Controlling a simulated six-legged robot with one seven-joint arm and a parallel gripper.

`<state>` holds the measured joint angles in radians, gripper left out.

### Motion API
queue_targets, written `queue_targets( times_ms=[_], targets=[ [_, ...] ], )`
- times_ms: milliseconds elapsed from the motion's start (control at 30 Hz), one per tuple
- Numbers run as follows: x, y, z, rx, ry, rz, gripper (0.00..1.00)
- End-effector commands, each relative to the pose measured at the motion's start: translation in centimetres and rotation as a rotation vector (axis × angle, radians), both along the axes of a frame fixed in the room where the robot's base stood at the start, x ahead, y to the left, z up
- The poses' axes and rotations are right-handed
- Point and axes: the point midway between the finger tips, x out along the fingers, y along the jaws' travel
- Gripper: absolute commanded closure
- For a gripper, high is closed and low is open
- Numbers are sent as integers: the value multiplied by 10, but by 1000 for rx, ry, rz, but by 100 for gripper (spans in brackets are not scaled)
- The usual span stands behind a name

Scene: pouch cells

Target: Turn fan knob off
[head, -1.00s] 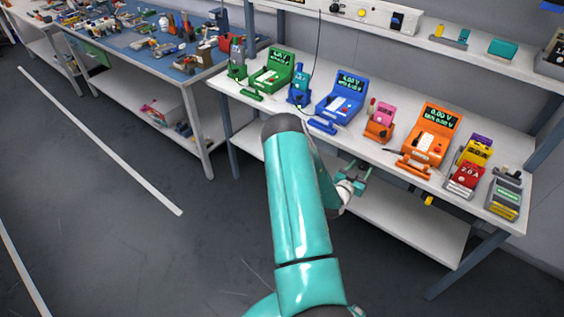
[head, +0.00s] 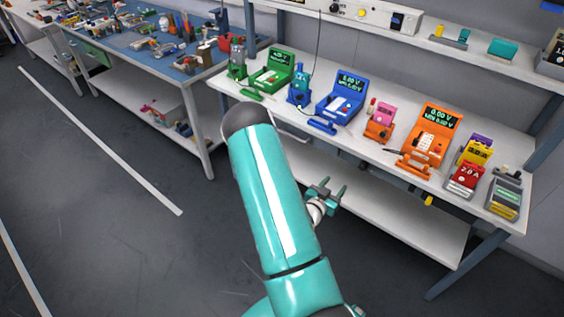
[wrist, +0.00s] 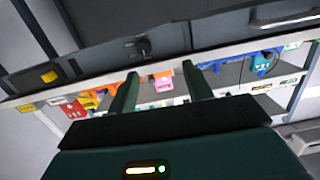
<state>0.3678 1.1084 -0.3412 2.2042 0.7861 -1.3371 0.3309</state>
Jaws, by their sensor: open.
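A dark knob-like fitting (wrist: 140,46) sits on the dark surface beside the bench's white front edge in the wrist view, which shows the bench upside down. I cannot tell for certain whether it is the fan knob, or its setting. A yellow round knob (head: 362,13) is on the white panel above the bench in the head view. My gripper (head: 334,186) is in front of and below the bench edge, apart from it. In the wrist view my gripper (wrist: 160,70) has its two fingers spread, with nothing held between them.
The white bench (head: 350,143) carries a green device (head: 270,74), a blue device (head: 340,102) and an orange device (head: 430,138). A lower shelf (head: 400,215) lies under it. A yellow fitting (head: 429,201) hangs below the edge. Open floor lies left.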

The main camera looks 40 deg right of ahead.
Motion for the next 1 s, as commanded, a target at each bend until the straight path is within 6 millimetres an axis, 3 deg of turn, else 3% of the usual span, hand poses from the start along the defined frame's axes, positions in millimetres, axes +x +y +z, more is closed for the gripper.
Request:
queue_targets(
  times_ms=[500,1000],
  targets=[
    [80,36,35,257,-69,109,49],
    [137,88,75,455,-78,258,49]
  ],
)
